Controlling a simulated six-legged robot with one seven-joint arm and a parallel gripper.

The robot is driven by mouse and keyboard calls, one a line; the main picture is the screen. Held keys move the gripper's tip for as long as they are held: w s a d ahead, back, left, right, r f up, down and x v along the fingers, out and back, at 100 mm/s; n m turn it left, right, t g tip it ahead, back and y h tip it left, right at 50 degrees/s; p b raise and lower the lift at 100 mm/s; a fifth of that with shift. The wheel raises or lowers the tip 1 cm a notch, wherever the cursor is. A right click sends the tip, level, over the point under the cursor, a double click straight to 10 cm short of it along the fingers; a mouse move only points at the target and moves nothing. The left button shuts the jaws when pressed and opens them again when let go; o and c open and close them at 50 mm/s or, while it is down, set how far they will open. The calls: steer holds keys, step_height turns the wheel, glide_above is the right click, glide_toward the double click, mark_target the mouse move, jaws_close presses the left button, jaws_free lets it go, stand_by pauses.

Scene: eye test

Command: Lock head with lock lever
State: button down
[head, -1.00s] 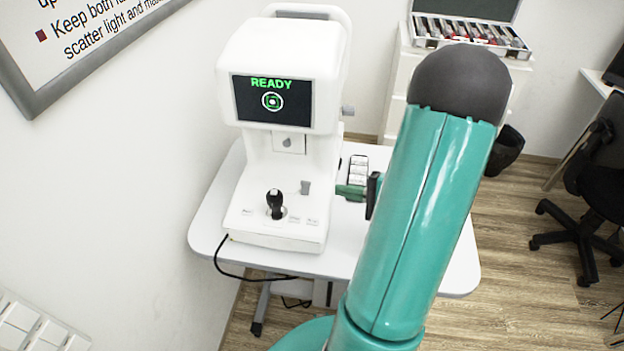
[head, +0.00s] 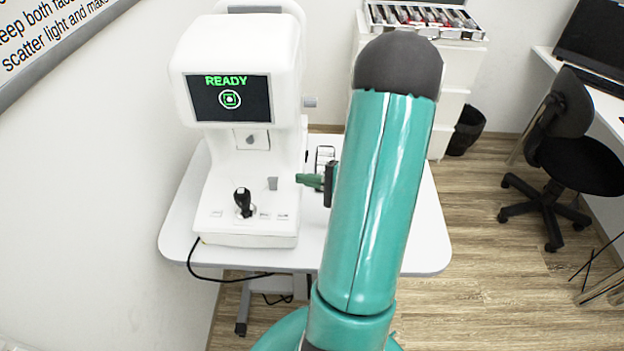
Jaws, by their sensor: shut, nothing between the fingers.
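The white eye-test machine (head: 238,75) stands on a white table, with a screen (head: 229,98) reading READY in green. A small grey lever (head: 272,183) stands up on the right of its base, behind and right of the black joystick (head: 243,203). My gripper (head: 299,179), with green fingers, is shut and empty. It points left at the lever from the machine's right side, with a small gap between them in the picture. My teal arm hides part of the table and the gripper's rear.
The table (head: 180,222) has bare room at left and right. A white panel with keys or blocks (head: 325,158) lies behind my gripper. A cabinet with a lens case (head: 425,22), a bin (head: 467,130) and a black chair (head: 565,150) stand farther right. A wall is close at left.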

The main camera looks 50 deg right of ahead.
mark_target(285, 189)
steer(key=x, duration=0.6)
steer(key=shift+a+r+n, duration=0.15)
steer(key=shift+n, duration=0.45)
stand_by(0.4)
steer(key=shift+s+r+n+t, duration=0.1)
steer(key=shift+n+t, duration=0.3)
steer(key=n, duration=0.2)
steer(key=a+n+t, duration=0.1)
steer(key=shift+s+r+n, duration=0.25)
steer(key=shift+s+n, duration=0.05)
steer(key=shift+s, duration=0.1)
steer(key=shift+a, duration=0.15)
